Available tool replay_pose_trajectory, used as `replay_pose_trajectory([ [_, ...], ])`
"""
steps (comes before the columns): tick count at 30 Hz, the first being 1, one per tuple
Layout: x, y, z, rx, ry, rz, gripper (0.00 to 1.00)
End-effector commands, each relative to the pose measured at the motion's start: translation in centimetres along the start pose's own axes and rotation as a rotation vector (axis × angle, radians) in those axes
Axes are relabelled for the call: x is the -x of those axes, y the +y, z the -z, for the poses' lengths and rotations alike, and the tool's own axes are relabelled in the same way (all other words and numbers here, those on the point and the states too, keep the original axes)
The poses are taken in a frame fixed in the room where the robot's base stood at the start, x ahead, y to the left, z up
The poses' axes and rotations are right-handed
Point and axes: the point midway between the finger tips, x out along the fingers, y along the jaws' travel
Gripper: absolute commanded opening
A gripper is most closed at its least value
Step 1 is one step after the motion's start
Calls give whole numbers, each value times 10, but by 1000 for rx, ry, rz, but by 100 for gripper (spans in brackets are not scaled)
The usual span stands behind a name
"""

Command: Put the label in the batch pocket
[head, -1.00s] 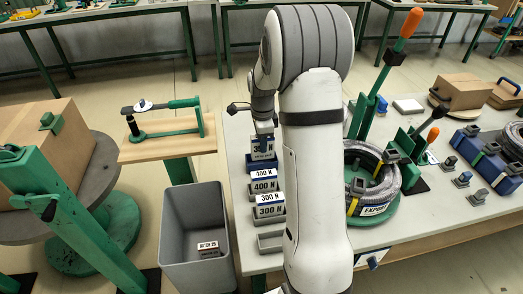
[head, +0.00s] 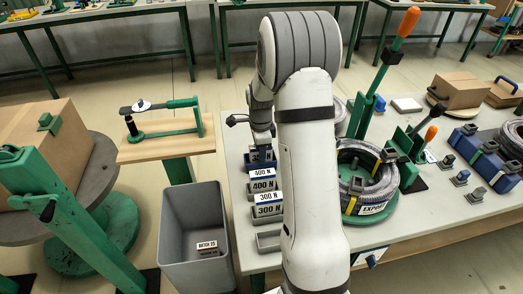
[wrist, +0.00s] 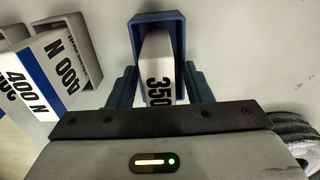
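A small label printed "BATCH 25" (head: 207,246) lies in a grey open bin (head: 165,232) beside the table. I cannot pick out a batch pocket for certain. My gripper (wrist: 160,72) is over the left part of the table, pointing down at a white block printed "350" (wrist: 158,55) in a blue holder (wrist: 158,18). Its dark blue fingers stand apart on either side of the block, with narrow gaps visible. In the head view my gripper (head: 262,146) hides most of that block.
Blocks marked 400 N (head: 262,184) and 300 N (head: 269,208) stand in a row towards the front. A hose coil (head: 350,170) with an "EXPORT" tag lies on a green stand to the right. A green lever (head: 367,85) rises behind it.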

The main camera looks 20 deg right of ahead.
Motion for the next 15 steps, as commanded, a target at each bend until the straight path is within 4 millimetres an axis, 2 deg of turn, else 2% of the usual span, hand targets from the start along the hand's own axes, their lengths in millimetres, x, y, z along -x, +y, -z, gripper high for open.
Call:
replay_pose_trajectory([
  [9, 8, -1, 0, 1, 0, 3, 45],
  [15, 45, -1, -1, 1, 0, 7, 45],
])
